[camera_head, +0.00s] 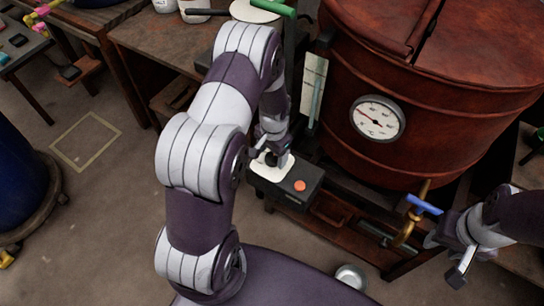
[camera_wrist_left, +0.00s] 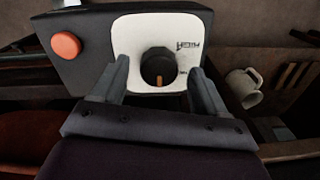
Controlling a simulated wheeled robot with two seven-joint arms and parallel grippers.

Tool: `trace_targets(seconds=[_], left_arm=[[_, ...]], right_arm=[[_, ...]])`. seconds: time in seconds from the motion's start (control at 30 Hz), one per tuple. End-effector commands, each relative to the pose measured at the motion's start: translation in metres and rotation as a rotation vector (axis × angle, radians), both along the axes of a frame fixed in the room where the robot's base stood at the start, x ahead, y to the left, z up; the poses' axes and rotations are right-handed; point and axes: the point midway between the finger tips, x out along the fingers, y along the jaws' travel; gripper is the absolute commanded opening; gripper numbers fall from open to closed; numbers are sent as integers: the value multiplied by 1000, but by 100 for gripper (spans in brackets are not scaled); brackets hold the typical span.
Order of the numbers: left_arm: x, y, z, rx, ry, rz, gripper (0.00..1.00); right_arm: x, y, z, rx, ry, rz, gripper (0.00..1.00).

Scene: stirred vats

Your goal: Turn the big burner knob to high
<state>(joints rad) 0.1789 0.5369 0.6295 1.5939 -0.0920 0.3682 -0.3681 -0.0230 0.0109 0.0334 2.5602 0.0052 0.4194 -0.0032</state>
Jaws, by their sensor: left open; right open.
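The big burner knob (camera_wrist_left: 158,68) is dark and round, with an orange mark on its lower side in the left wrist view. It sits on a white plate (camera_wrist_left: 127,42) with small dark lettering at its upper right. The plate is on a black control box (camera_head: 294,196), beside an orange-red button (camera_head: 300,186). My left gripper (camera_head: 270,158) is over the plate. In the left wrist view its open fingers (camera_wrist_left: 160,72) lie either side of the knob; contact cannot be told. My right gripper (camera_head: 446,258) is open and empty at the lower right.
A large red-brown vat (camera_head: 425,110) with a round dial (camera_head: 377,119) stands behind the box. A brass valve with a blue handle (camera_head: 424,204) is near my right gripper. A white mug (camera_wrist_left: 243,88) shows right of the box. Open floor lies to the left.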

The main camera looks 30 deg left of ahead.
Motion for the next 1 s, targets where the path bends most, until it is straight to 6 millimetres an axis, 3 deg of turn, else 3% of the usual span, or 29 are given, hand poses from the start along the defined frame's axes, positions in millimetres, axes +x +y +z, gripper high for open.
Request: trace_targets(seconds=[0.13,0.4,0.43,0.6,1.0], left_arm=[[1,1,-17,0,-1,0,73],[1,1,-19,0,-2,1,73],[1,1,-19,0,-2,1,70],[1,1,-19,0,-2,1,17],[1,1,-18,1,-1,65,17]], right_arm=[[0,0,-4,0,0,0,43],[0,0,-3,0,-1,0,43],[0,0,-3,0,-1,0,43],[0,0,-3,0,0,0,43],[0,0,0,0,0,0,43]])
